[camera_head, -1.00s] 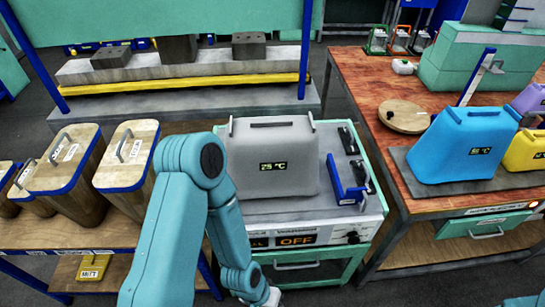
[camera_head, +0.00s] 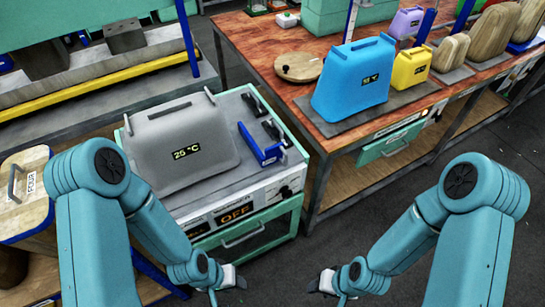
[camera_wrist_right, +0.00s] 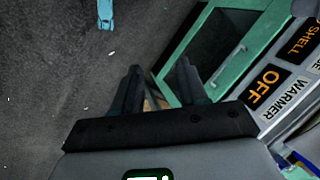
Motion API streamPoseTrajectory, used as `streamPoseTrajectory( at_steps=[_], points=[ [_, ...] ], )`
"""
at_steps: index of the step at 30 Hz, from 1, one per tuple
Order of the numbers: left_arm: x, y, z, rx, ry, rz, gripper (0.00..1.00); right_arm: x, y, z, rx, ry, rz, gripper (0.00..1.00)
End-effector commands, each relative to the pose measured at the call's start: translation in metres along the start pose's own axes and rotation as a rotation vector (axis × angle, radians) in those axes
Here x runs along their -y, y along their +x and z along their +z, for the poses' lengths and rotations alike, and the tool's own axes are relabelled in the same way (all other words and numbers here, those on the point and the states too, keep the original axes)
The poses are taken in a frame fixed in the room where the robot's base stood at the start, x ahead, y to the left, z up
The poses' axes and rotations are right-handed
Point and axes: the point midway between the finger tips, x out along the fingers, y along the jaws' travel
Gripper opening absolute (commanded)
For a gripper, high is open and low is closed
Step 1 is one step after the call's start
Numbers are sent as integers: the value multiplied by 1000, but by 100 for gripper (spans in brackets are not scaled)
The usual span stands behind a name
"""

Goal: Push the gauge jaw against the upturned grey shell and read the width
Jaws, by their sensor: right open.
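The grey shell (camera_head: 180,140) sits on the warmer's top at left centre in the head view. Its display reads 25 °C. A blue bracket (camera_head: 262,150), which may be the gauge jaw, stands on the same top, apart from the shell and to its right. My left gripper (camera_head: 234,280) is low in front of the warmer, away from the shell; its jaws are too small to judge. My right gripper (camera_head: 322,284) is right of it, over the floor. In the right wrist view its two dark fingers (camera_wrist_right: 157,88) are apart with nothing held between them.
The warmer (camera_head: 236,212) shows OFF on its front panel. A wooden bench (camera_head: 255,42) to the right bears a blue shell (camera_head: 350,85), a yellow shell (camera_head: 411,68) and a round wooden lid (camera_head: 298,66). The floor at right is clear.

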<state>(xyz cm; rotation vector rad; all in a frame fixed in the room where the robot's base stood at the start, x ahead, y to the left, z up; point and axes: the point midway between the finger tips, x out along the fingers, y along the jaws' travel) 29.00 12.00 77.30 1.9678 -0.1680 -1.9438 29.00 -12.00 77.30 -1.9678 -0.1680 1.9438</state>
Motion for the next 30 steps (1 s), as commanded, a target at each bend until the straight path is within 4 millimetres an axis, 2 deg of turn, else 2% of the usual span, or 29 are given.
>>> streamPoseTrajectory(
  at_steps=[10,11,12,15,17,20,21,23,25,27,30],
  points=[
    [0,0,0,0,0,0,38,0,0,0,0,0,0,43],
    [0,0,0,0,0,0,38,0,0,0,0,0,0,39],
    [0,0,0,0,0,0,38,0,0,0,-2,-1,0,32],
    [0,0,0,0,0,0,38,2,0,-12,-57,-26,-8,32],
    [0,0,0,0,0,0,38,9,-1,-33,-144,-91,-36,32],
    [2,4,0,0,0,0,38,32,-11,-90,-373,-258,-121,32],
    [5,13,0,0,0,0,38,41,-14,-115,-480,-332,-163,32],
    [10,28,-1,0,0,0,38,56,-24,-150,-643,-444,-230,32],
    [19,52,-1,0,0,0,38,72,-38,-185,-834,-577,-312,32],
    [28,77,-1,0,0,0,38,86,-56,-209,-1015,-714,-393,32],
    [40,110,-2,1,0,0,38,91,-74,-226,-1192,-868,-469,32]
  ],
)
